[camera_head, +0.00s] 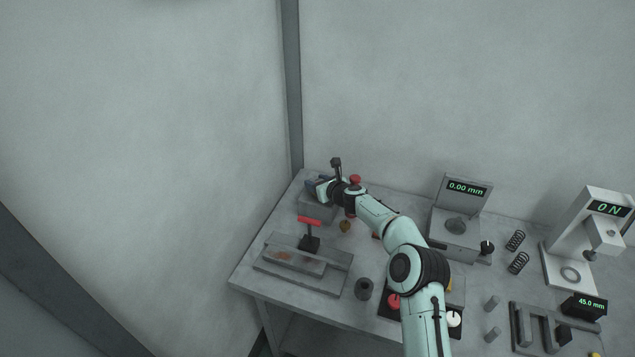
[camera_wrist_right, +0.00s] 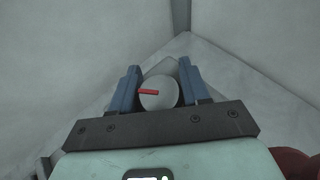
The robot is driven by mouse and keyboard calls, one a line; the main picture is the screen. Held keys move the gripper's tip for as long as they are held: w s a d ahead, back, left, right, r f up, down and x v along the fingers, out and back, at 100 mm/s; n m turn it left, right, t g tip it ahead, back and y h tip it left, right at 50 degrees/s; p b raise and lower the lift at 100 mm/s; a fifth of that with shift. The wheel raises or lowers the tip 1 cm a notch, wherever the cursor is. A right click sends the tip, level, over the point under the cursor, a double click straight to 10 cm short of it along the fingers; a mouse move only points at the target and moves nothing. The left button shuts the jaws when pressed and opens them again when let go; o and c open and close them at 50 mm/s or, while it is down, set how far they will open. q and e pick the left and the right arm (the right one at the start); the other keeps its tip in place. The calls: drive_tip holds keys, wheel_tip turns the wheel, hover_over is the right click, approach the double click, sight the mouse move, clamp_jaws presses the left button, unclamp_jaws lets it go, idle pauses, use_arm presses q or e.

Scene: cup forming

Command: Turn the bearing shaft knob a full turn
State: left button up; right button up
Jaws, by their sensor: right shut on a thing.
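My right gripper (camera_wrist_right: 159,92) is shut on the bearing shaft knob (camera_wrist_right: 160,96), a round grey disc with a red mark, seen in the right wrist view. The red mark points to the left in that view. One blue finger is on each side of the knob. In the head view my right gripper (camera_head: 318,187) is at the grey bearing block (camera_head: 316,208) at the table's back left corner. My left gripper is not in view.
A red-handled clamp (camera_head: 310,236) stands on a grey fixture in front of the block. A display stand (camera_head: 464,208) reading 0.00 mm and a press (camera_head: 598,235) reading 0 N stand to the right. Springs and a dark cup (camera_head: 364,288) lie about. Walls rise close behind.

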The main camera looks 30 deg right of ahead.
drive_tip(key=o, duration=1)
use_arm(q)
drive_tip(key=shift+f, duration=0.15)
use_arm(e)
drive_tip(key=shift+s, duration=0.1)
drive_tip(key=shift+s+d+b, duration=0.1)
drive_tip(key=shift+s+b, duration=0.1)
drive_tip(key=shift+b, duration=0.1)
drive_tip(key=b+v, duration=0.3)
drive_tip(key=v, duration=0.2)
drive_tip(key=shift+s+b, duration=0.25)
drive_tip(key=shift+b, duration=0.15)
use_arm(q)
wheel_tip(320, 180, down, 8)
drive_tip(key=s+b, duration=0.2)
drive_tip(key=b, duration=0.1)
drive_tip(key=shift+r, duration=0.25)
use_arm(e)
drive_tip(key=shift+r+v, duration=0.2)
drive_tip(key=shift+v, duration=3.5)
drive_tip(key=shift+w, duration=0.1)
